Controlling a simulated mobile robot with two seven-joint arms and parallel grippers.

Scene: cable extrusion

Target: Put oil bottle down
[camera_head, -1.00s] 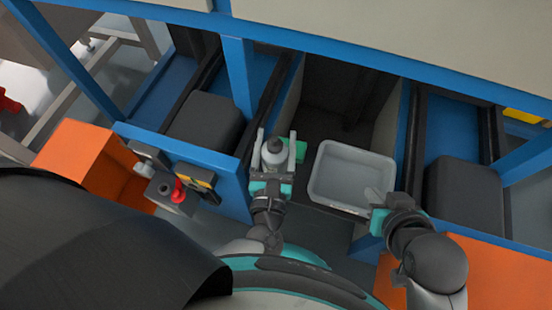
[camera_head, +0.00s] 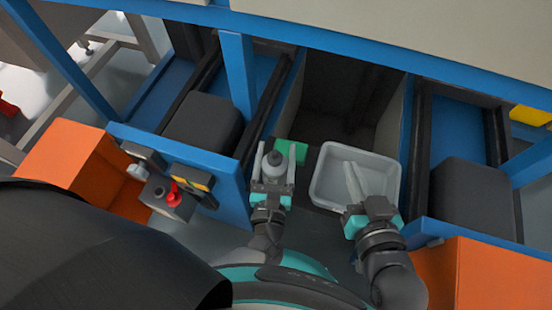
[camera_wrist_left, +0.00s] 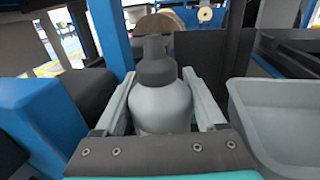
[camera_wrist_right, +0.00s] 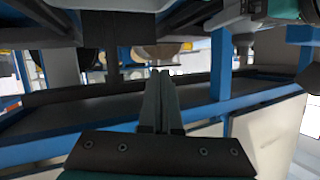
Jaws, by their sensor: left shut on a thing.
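The oil bottle (camera_head: 274,170) is grey with a dark pump-like top. It stands upright between the fingers of my left gripper (camera_head: 275,155), which is shut on it, just left of the grey bin. In the left wrist view the bottle (camera_wrist_left: 161,105) fills the space between the fingers, and its base is hidden by the gripper body. My right gripper (camera_head: 357,182) is over the grey bin. Its fingers lie close together and look shut with nothing between them in the right wrist view (camera_wrist_right: 160,90).
The grey bin (camera_head: 326,170) has a raised rim to the right of the bottle. A green block (camera_head: 291,151) lies behind the bottle. A blue panel (camera_head: 232,178) with a red-knobbed box (camera_head: 168,196) stands to the left. Blue posts and black boxes flank the dark opening behind.

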